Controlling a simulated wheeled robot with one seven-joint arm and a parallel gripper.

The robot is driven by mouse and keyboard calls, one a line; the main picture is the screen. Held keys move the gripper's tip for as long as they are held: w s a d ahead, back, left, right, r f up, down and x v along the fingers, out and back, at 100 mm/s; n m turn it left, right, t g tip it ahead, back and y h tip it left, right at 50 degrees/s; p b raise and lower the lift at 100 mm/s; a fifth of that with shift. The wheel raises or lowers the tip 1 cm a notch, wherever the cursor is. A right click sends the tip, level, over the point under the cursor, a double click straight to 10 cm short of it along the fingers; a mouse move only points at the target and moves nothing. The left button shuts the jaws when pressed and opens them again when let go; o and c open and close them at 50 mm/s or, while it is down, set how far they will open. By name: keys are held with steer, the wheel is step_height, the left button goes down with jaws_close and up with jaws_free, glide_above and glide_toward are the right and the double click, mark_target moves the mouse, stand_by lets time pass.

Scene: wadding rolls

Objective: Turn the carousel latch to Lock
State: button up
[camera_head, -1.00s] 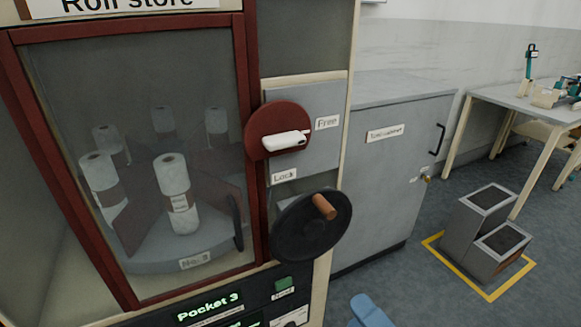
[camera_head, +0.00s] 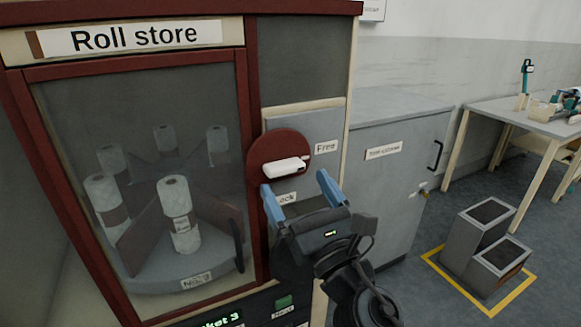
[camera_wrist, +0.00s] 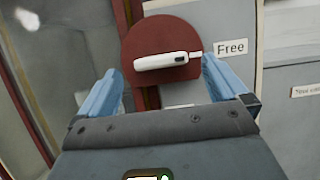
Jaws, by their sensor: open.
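The carousel latch is a white bar handle (camera_head: 284,167) on a dark red round plate (camera_head: 262,150), on the grey panel right of the glass door. The handle lies nearly level, its right end toward the Free label (camera_head: 326,147). The Lock label (camera_head: 286,198) is below, partly covered by my gripper. My gripper (camera_head: 296,190) is open and empty, with blue fingers just below and in front of the latch. In the wrist view the handle (camera_wrist: 160,62) shows beyond and between the open fingertips (camera_wrist: 158,75), apart from them.
The Roll store cabinet (camera_head: 120,52) has a red-framed glass door with several white rolls (camera_head: 178,205) on a carousel inside. The black crank wheel is hidden behind my arm. A grey cabinet (camera_head: 385,190) stands right; grey bins (camera_head: 478,235) stand on the floor in yellow marking.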

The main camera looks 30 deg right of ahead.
mark_target(288, 172)
steer(key=shift+p+x, duration=0.5)
steer(key=shift+x, duration=1.35)
steer(key=shift+c, duration=0.5)
steer(key=c, duration=0.9)
